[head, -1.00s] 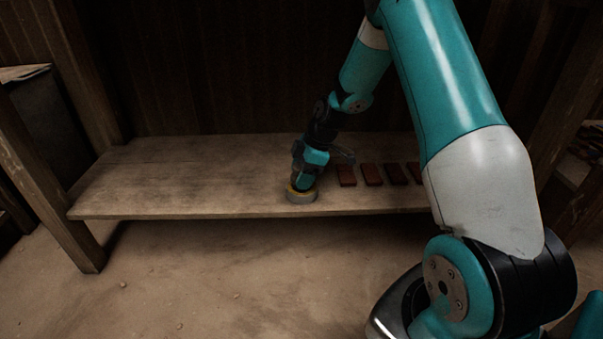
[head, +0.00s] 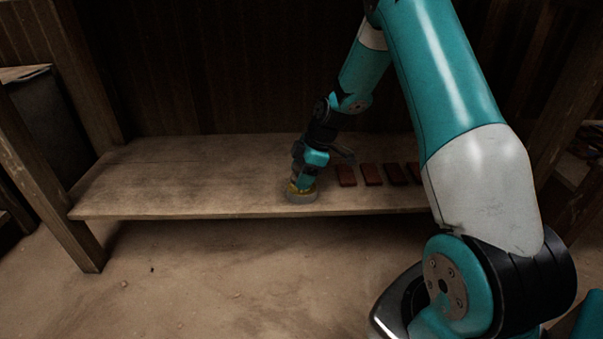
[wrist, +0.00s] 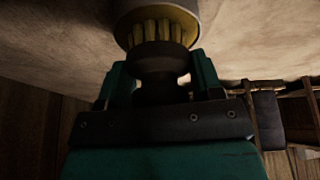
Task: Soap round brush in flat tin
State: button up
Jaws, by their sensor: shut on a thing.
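My gripper (wrist: 163,88) is shut on the dark handle of the round brush (wrist: 157,60), one finger on each side. In the head view the tin (head: 301,197) stands near the front edge of the wooden bench. My gripper (head: 303,180) is right above it, and a little yellow shows between the two. I cannot tell whether the bristles touch the tin's bottom; the soap is not visible.
Several dark red tiles (head: 371,174) lie in a row on the bench (head: 170,180), right of the tin. The bench left of the tin is clear. A wooden post (head: 45,178) stands at the bench's left end, and a plank wall (head: 220,70) is behind.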

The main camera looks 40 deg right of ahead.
aim_at(294, 167)
dwell(0.4)
notch_tip(294, 167, up, 7)
jog(key=p, duration=0.6)
jog(key=shift+p, duration=0.3)
